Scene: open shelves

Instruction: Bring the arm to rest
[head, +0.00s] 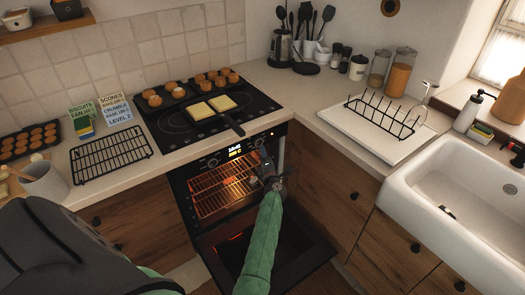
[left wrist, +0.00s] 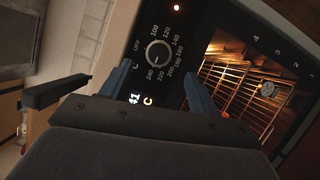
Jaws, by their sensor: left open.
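My left gripper (head: 266,158) is at the front of the oven (head: 225,188), close to the right part of its control panel. My green forearm reaches up to it across the lowered oven door (head: 290,240). In the left wrist view the gripper (left wrist: 157,70) is open, with its two dark blue fingers apart. A round temperature dial (left wrist: 158,53) shows between and beyond the fingertips. I cannot tell whether they touch it. Nothing is seen held. My right gripper is not in view.
The oven is lit inside, with wire racks (head: 222,190). The sink (head: 465,185) is at right.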

